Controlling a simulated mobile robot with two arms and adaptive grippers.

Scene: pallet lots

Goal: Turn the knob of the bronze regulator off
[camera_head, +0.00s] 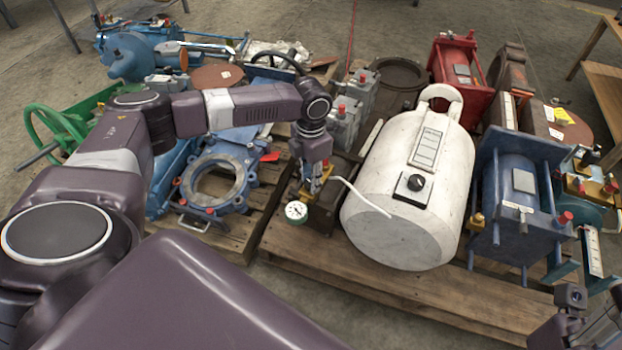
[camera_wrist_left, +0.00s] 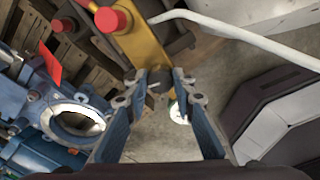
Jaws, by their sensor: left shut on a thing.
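The bronze regulator (camera_wrist_left: 145,48) is a yellow-gold body with red caps in the left wrist view. In the head view it stands on the pallet's dark block, mostly hidden behind my left gripper (camera_head: 318,178). Its white round gauge (camera_head: 296,211) shows at the front, and partly behind a finger in the wrist view (camera_wrist_left: 178,113). My left gripper (camera_wrist_left: 158,82) is shut on a small dark knob (camera_wrist_left: 157,78) at the regulator's near end. The knob's turn position cannot be read. Part of my right arm shows at the head view's lower right corner; its jaws are unclear.
A bent white tube (camera_head: 358,196) runs from beside the regulator towards a large white tank (camera_head: 402,235). A blue flanged valve (camera_head: 216,185) lies to the left. A blue cylinder unit (camera_head: 520,205) stands at the right. Bare floor lies before the pallet (camera_head: 400,292).

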